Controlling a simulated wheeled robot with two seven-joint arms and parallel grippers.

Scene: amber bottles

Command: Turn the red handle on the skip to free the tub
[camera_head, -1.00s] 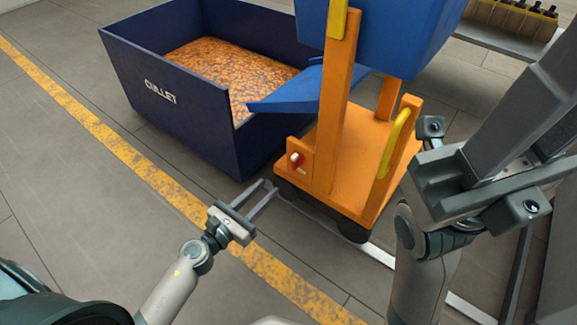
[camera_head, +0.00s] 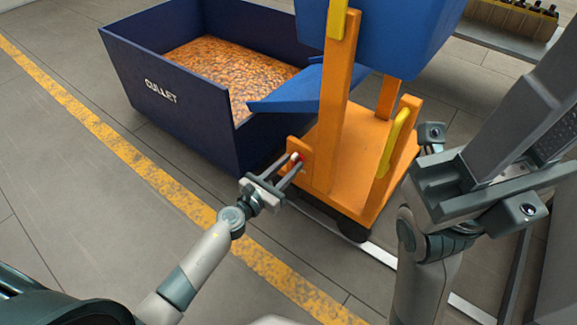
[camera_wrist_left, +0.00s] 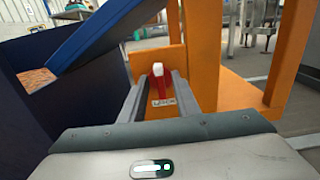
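The red handle (camera_wrist_left: 161,84) with a pale tip sits on a small orange plate low on the skip's orange frame (camera_head: 339,110). In the head view the handle (camera_head: 297,157) shows just past my left fingertips. My left gripper (camera_head: 291,172) is open, its two fingers pointing at the handle. In the left wrist view the handle stands between the fingers (camera_wrist_left: 163,95), with a gap visible on each side; I cannot tell if the tips reach around it. The blue tub (camera_head: 390,35) sits high on the frame.
A dark blue bin (camera_head: 180,105) marked CULLET, full of amber glass, stands left of the skip. A blue chute (camera_head: 290,92) reaches over its edge. A crate of bottles (camera_head: 515,17) is at the back right. Floor at the front left is clear, with a yellow line (camera_head: 120,150).

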